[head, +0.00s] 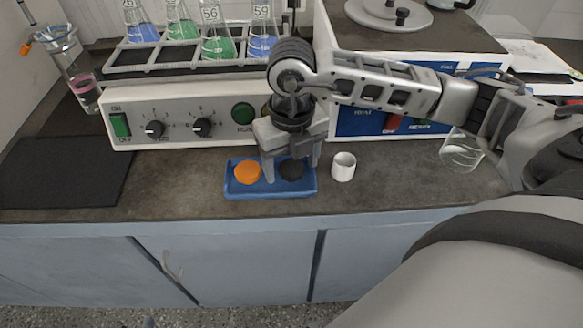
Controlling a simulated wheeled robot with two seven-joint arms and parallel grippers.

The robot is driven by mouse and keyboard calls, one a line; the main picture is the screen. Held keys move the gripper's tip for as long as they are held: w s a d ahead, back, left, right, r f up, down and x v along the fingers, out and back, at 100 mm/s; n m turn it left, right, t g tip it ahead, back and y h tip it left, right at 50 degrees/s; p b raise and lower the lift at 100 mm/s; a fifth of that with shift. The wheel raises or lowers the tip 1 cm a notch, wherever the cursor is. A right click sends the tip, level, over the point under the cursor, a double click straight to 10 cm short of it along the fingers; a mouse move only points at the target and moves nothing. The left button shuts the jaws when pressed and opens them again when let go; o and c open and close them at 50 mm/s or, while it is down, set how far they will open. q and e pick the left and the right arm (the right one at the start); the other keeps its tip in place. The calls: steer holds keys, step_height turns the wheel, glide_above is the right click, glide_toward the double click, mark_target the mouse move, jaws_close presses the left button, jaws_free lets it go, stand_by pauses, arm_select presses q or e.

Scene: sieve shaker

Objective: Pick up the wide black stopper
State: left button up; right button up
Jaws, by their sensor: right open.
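The wide black stopper (291,170) sits in the right part of a small blue tray (270,192) on the dark counter. An orange stopper (247,172) lies in the same tray, to its left. My right gripper (290,170) points down over the black stopper, its fingers open, one on each side in the picture. The gripper hides part of the stopper's top and back. I cannot tell whether the fingers touch it. My left gripper does not show.
A small white cup (343,166) stands just right of the tray. Behind are a shaker with a control panel (180,121) and several flasks, and a blue-fronted device (365,122). A glass beaker (461,150) stands at the right. A dark mat (62,172) lies at the left; the counter between mat and tray is clear.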

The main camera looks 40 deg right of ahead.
steer(key=c, duration=1)
steer(key=shift+c, duration=0.3)
